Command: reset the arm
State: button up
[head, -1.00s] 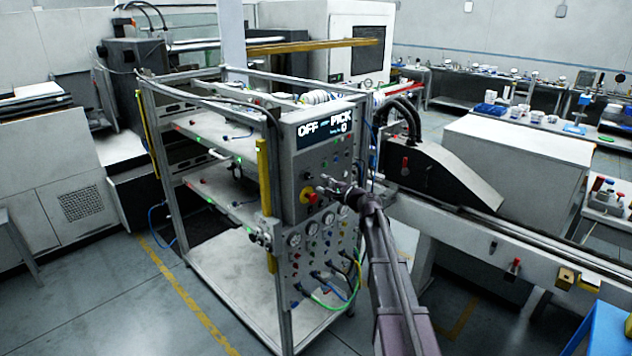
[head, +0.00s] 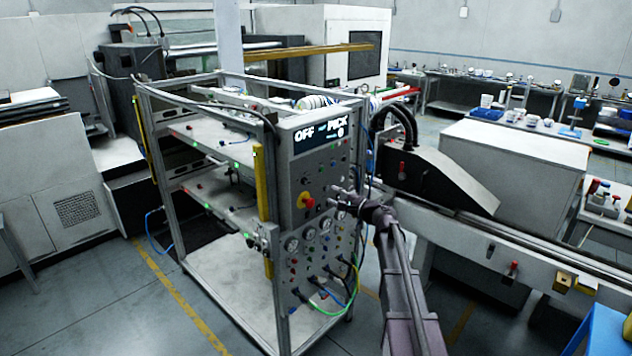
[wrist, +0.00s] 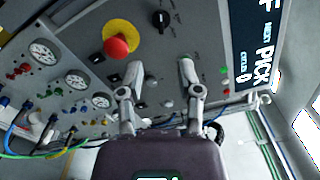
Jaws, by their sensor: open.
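My gripper (head: 347,196) is open and empty, in front of the control panel (head: 287,180) on the metal frame rack. In the wrist view the two fingers of my gripper (wrist: 158,90) stand apart with the panel face behind them. A red mushroom button on a yellow disc (wrist: 116,46) is to the left of the fingers there; the red button also shows in the head view (head: 309,202), left of my gripper. A black rotary knob (wrist: 160,20) lies above the fingers. The panel display (head: 321,134) reads "OFF" and "PICK".
Gauges (wrist: 45,52) and coloured cables (head: 330,299) cover the lower panel. A conveyor rail (head: 500,243) runs to the right of the rack. A blue surface (head: 606,330) is at the lower right. Open floor (head: 90,310) lies at the left.

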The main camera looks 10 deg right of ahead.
jog(key=s+a+f+n+g+h+b, duration=0.2)
jog(key=s+a+f+n+g, duration=0.8)
jog(key=s+f, duration=0.5)
jog(key=s+d+f+n+g+h, duration=0.1)
jog(key=s+f+n+g+h, duration=0.1)
jog(key=s, duration=0.8)
jog(key=s+d+f+n+g+h+b, duration=0.1)
jog(key=s+f+h, duration=0.4)
jog(key=s, duration=0.5)
jog(key=shift+d+n+g+h+b, duration=0.3)
jog(key=shift+d+n+g+h, duration=0.3)
jog(key=shift+n+g+h, duration=0.3)
